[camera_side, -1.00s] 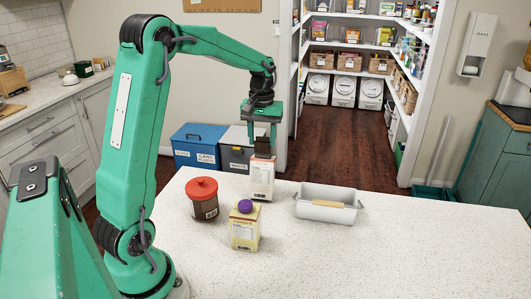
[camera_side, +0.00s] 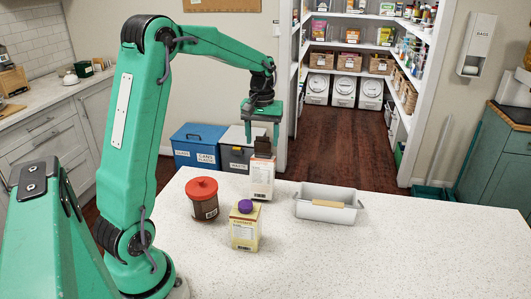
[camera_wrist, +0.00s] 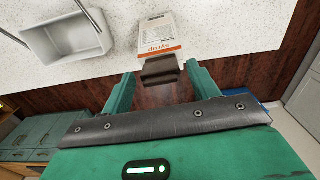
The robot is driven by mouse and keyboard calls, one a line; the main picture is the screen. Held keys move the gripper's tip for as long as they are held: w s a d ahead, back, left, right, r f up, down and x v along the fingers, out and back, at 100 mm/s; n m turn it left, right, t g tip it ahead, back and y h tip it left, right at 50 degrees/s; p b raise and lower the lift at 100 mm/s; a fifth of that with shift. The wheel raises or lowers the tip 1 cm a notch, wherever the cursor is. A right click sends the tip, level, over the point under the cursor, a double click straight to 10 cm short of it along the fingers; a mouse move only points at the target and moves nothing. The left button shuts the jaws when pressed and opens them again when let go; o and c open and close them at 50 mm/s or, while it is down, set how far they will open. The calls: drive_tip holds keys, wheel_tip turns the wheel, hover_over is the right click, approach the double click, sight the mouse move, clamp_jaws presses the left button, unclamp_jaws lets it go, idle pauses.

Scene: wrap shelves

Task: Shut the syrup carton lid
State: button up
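The syrup carton (camera_side: 262,179) stands upright near the back edge of the white counter. It is white with an orange band, and the word "Syrup" reads in the wrist view (camera_wrist: 158,36). Its dark brown lid (camera_side: 262,147) stands up from the carton top, open; it also shows in the wrist view (camera_wrist: 160,70). My gripper (camera_side: 263,138) is just above the carton, pointing down. Its fingers are apart, with a gap between them, and the lid is near that gap. In the wrist view my gripper (camera_wrist: 161,88) holds nothing. Whether a finger touches the lid is unclear.
A brown jar with a red lid (camera_side: 203,199) and a yellow carton with a purple cap (camera_side: 245,226) stand left and in front of the syrup carton. The right front of the counter (camera_side: 430,255) is clear.

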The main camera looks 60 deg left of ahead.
sight(262, 142)
drive_tip(key=shift+r, duration=0.2)
drive_tip(key=shift+r, duration=3.35)
drive_tip(key=s+d+r+m+t, duration=0.3)
drive_tip(key=s+d+m, duration=0.2)
drive_tip(key=s+d, duration=0.5)
drive_tip(key=s+d+f+m+t, duration=0.2)
drive_tip(key=s+d+f+m, duration=0.1)
drive_tip(key=s+d, duration=0.5)
drive_tip(key=shift+s+d+f+m+t, duration=0.3)
drive_tip(key=shift+s+d+f+m, duration=0.05)
drive_tip(key=shift+d+m, duration=0.45)
drive_tip(key=shift+c, duration=0.2)
